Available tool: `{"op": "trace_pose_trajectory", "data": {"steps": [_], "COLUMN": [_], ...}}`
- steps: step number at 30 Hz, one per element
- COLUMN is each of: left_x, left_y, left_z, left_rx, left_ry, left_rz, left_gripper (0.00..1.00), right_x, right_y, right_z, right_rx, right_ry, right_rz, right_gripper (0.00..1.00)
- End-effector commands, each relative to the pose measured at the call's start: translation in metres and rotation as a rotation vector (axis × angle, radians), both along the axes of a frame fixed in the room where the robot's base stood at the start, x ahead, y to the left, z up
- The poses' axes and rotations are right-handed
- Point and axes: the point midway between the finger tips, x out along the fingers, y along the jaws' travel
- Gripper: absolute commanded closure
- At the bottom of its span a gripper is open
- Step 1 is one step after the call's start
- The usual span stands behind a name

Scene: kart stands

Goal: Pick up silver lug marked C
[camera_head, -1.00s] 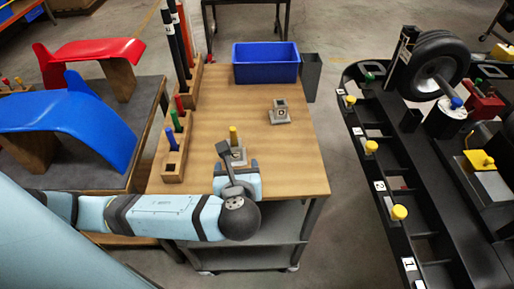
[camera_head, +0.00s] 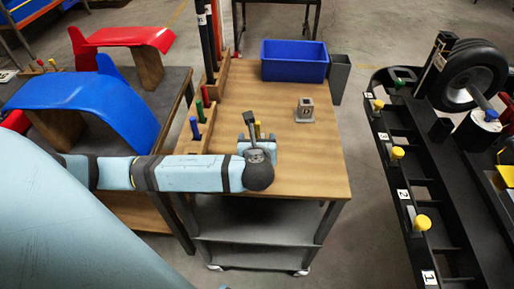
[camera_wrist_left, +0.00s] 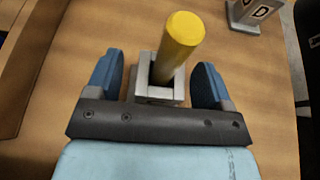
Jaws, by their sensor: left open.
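A silver lug (camera_wrist_left: 157,94) stands on the wooden table with a yellow peg (camera_wrist_left: 183,42) upright in it. Its letter is not visible. My left gripper (camera_wrist_left: 160,78) is open, with one blue finger on each side of this lug and a gap on both sides. In the head view my left gripper (camera_head: 257,143) hides most of this lug, and only a bit of the yellow peg shows. A second silver lug (camera_head: 304,112), marked D, stands farther back to the right; its base and label (camera_wrist_left: 259,11) show in the wrist view. My right gripper is not in view.
A wooden rack (camera_head: 197,143) with red, green and blue pegs runs along the table's left side. A blue bin (camera_head: 294,68) and a dark grey container (camera_head: 339,75) stand at the back. The table's right part (camera_head: 325,165) is clear. A black kart frame is at the right.

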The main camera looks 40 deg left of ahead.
Motion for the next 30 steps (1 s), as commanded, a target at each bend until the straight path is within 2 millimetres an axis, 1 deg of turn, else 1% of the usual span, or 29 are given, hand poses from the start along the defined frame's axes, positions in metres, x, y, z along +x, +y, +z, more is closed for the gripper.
{"op": "trace_pose_trajectory", "data": {"steps": [2, 7, 8, 9, 11, 12, 14, 15, 16, 25, 30], "left_x": [0.004, 0.004, 0.004, 0.004, 0.004, 0.004, 0.004, 0.004, 0.004, 0.004, 0.004], "left_y": [0.003, 0.002, 0.002, 0.002, 0.002, 0.002, 0.002, 0.002, 0.002, 0.002, 0.002], "left_z": [-0.002, -0.002, -0.002, -0.002, -0.002, -0.002, -0.002, -0.002, -0.001, 0.002, 0.016], "left_rx": [0.0, -0.001, -0.001, -0.001, -0.001, -0.001, -0.001, -0.001, -0.002, -0.002, -0.003], "left_ry": [0.0, 0.001, 0.001, 0.001, 0.001, 0.001, 0.001, 0.001, -0.002, -0.002, -0.003], "left_rz": [-0.001, -0.001, -0.001, -0.001, -0.001, -0.001, -0.001, -0.001, -0.001, -0.001, 0.0], "left_gripper": [0.26, 0.26, 0.3, 0.39, 0.53, 0.62, 0.76, 0.85, 0.89, 0.89, 0.88], "right_x": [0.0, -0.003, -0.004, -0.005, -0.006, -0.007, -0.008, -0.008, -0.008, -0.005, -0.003], "right_y": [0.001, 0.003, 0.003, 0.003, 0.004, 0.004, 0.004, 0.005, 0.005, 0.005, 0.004], "right_z": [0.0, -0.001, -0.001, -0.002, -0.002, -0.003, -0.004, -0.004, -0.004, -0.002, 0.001], "right_rx": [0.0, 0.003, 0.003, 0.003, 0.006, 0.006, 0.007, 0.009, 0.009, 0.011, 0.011], "right_ry": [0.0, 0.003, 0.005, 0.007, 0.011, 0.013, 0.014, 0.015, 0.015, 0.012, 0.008], "right_rz": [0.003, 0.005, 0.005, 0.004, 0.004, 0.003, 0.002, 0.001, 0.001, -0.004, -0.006], "right_gripper": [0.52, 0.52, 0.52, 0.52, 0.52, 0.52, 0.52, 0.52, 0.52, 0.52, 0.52]}}
